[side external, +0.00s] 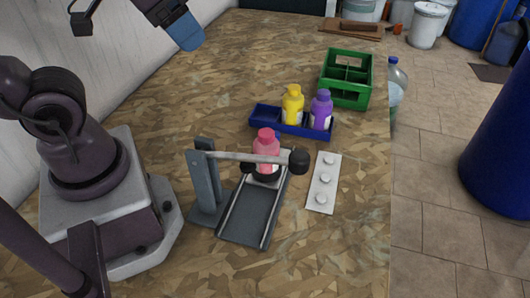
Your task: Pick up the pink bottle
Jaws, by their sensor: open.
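The pink bottle (267,141) stands upright at the far end of a grey railed tray (246,216). A pale horizontal bar (228,156) crosses in front of the bottle's body and hides part of it. The bar runs from a grey post (207,183) on the left to a black knob (298,160) on the right. I cannot tell whether the bar touches the bottle. My gripper (135,30) is at the top left, cut by the frame edge, high above the board and well away from the bottle. It is open, with nothing seen between its fingers.
A blue tray (265,117) behind the bottle holds a yellow bottle (292,105) and a purple bottle (321,110). A green crate (346,98) stands beyond. A white plate with round studs (323,182) lies right of the railed tray. The back-left board is clear.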

